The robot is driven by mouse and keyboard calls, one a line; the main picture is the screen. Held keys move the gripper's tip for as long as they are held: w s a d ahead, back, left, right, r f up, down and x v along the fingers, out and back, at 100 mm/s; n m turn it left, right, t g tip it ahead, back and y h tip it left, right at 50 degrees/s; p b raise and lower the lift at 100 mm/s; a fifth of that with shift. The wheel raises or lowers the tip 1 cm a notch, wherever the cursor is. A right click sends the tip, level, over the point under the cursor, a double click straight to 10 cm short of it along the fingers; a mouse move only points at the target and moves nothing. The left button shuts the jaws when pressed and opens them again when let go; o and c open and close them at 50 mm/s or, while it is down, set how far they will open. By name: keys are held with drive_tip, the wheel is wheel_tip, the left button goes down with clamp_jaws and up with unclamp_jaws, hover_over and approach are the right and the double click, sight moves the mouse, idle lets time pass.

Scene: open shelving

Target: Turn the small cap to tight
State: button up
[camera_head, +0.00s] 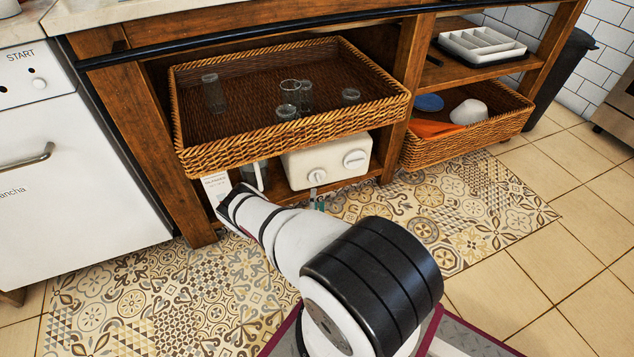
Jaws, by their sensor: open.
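A white appliance (328,161) stands on the lower shelf under the wicker tray. Its front has two round white knobs, a left one (317,176) and a right one (355,159). Either may be the small cap; at this size I cannot tell which, nor how far it is turned. My arm reaches from the bottom right toward the lower shelf's left end. Its far end and my gripper cannot be made out. A small grey-green piece shows just below the left knob, and I cannot tell what it is.
The wicker tray (290,127) with several glasses (290,92) overhangs the appliance closely. A white printed card (215,186) and a clear glass (252,174) stand left of it. A wooden post (407,85) and a second basket (465,146) are at right. Patterned floor in front is clear.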

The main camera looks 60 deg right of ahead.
sight(318, 180)
drive_tip(key=b+x, duration=0.1)
drive_tip(key=x, duration=0.7)
drive_tip(key=c, duration=1)
